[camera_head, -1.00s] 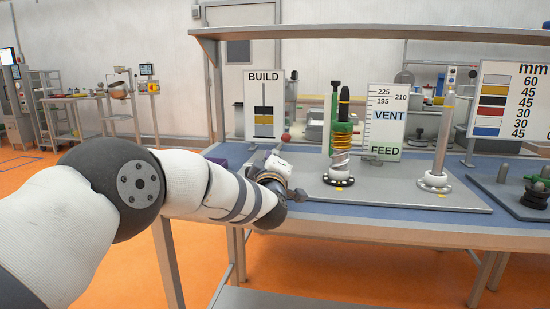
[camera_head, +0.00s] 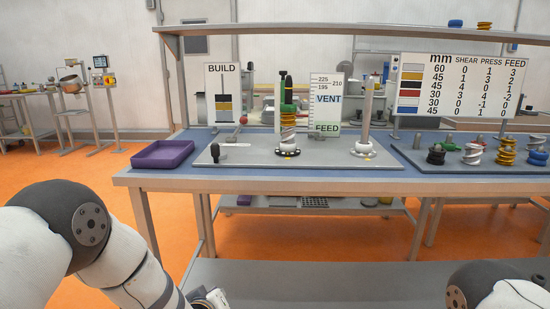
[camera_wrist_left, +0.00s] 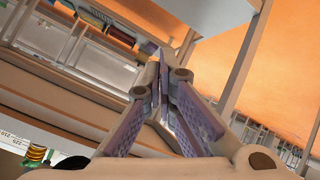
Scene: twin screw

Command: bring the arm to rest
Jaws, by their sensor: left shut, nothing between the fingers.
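My left arm (camera_head: 110,255) comes in at the lower left of the head view, bent down in front of the table. Its wrist end runs out at the bottom edge, clear of the tabletop. In the left wrist view my left gripper (camera_wrist_left: 163,68) has its fingertips together with nothing held. My right arm (camera_head: 500,292) shows only in part at the lower right corner. Its gripper is out of the picture.
A table (camera_head: 330,180) bears a purple tray (camera_head: 163,154), a grey board (camera_head: 235,158) with a stacked screw (camera_head: 288,130) and a bare post (camera_head: 366,125). Coloured screw pieces (camera_head: 507,150) stand at the right. Orange floor (camera_head: 260,235) lies in front and below.

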